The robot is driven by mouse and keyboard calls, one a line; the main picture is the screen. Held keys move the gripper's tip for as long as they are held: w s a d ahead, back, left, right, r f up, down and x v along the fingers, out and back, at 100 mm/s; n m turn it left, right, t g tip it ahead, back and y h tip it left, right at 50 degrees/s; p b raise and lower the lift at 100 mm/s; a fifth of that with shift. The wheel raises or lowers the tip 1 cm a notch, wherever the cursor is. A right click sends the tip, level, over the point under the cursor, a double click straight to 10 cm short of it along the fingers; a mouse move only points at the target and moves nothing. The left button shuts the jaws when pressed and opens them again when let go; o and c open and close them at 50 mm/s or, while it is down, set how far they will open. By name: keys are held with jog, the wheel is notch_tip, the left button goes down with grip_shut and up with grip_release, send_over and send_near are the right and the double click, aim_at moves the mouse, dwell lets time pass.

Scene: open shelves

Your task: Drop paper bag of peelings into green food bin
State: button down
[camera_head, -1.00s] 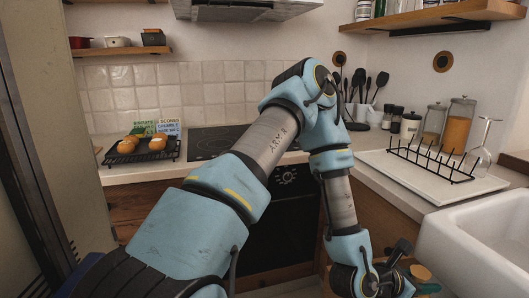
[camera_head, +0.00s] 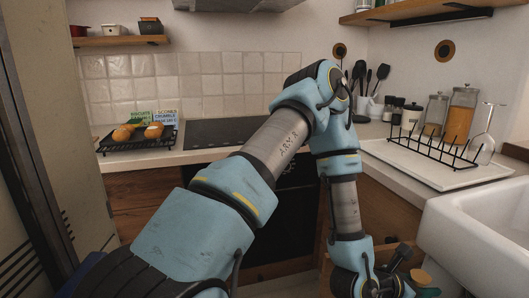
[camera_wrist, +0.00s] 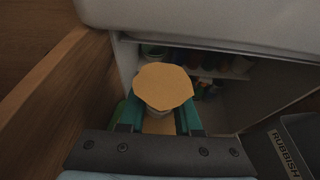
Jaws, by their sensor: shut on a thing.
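In the wrist view a tan, many-sided paper top (camera_wrist: 163,86) sits between the two teal fingers of my gripper (camera_wrist: 160,112). It appears to be the paper bag; its lower part is mostly hidden under the top. My gripper is shut on it. In the head view my gripper (camera_head: 405,278) is at the bottom right, low beside the counter, with a small tan patch of the held thing (camera_head: 421,277) showing. A green edge shows just left of the fingers in the wrist view, but I cannot tell whether it is the green food bin.
A dark bin marked RUBBISH (camera_wrist: 290,150) stands at the lower right of the wrist view. A wooden panel (camera_wrist: 50,90) lies close on the left. An open cupboard space with several containers is behind. The white sink (camera_head: 480,235) and drying rack (camera_head: 435,150) are on the right.

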jog(key=c, duration=0.5)
grip_release()
jog(key=shift+s+a+r, duration=0.1)
jog(key=shift+a+r, duration=0.05)
jog(key=shift+a, duration=0.35)
jog(key=v, duration=0.2)
jog(key=p+v, duration=0.1)
jog(key=v, duration=0.2)
jog(key=shift+a+r, duration=0.1)
jog(key=shift+r, duration=0.35)
jog(key=p+v, duration=0.2)
jog(key=p, duration=0.2)
jog(key=shift+s, duration=0.1)
jog(key=a+p, duration=0.2)
jog(key=p, duration=0.1)
jog(key=shift+s+a+r, duration=0.15)
jog(key=shift+s, duration=0.1)
